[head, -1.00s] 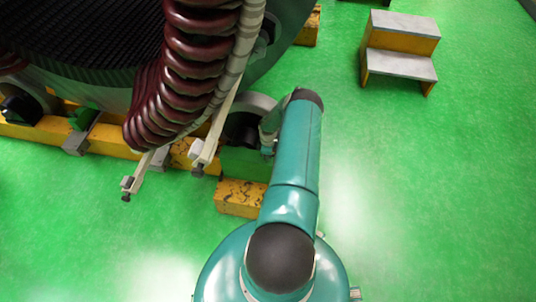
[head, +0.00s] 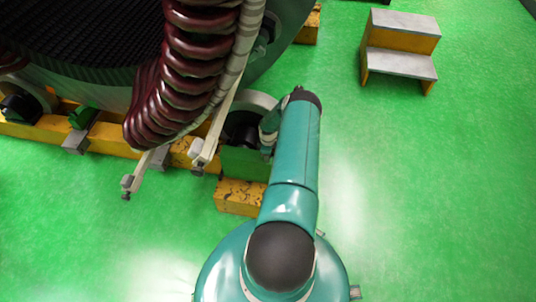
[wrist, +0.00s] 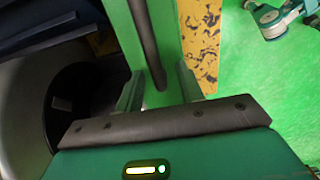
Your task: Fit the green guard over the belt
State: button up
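The green guard (head: 244,163) stands by the yellow rail below the wheel at the lower right of the big round stator. In the wrist view the guard (wrist: 172,35) is a flat green surface with a dark bar (wrist: 146,45) along it. My gripper (wrist: 159,84) is open, with one finger on each side of the bar and gaps visible beside it. I cannot tell whether the fingertips touch the guard. In the head view my arm hides most of the gripper. I cannot make out the belt.
The wheel (head: 259,102) and yellow rail (head: 108,138) are close to my gripper. Dark red coils (head: 196,45) and pale bars (head: 212,142) overhang to the left. A yellow-and-grey step (head: 400,55) stands at upper right.

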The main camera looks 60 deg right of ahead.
jog(key=shift+a, duration=0.1)
notch_tip(320, 180, up, 14)
dwell(0.6)
jog(key=shift+f, duration=0.1)
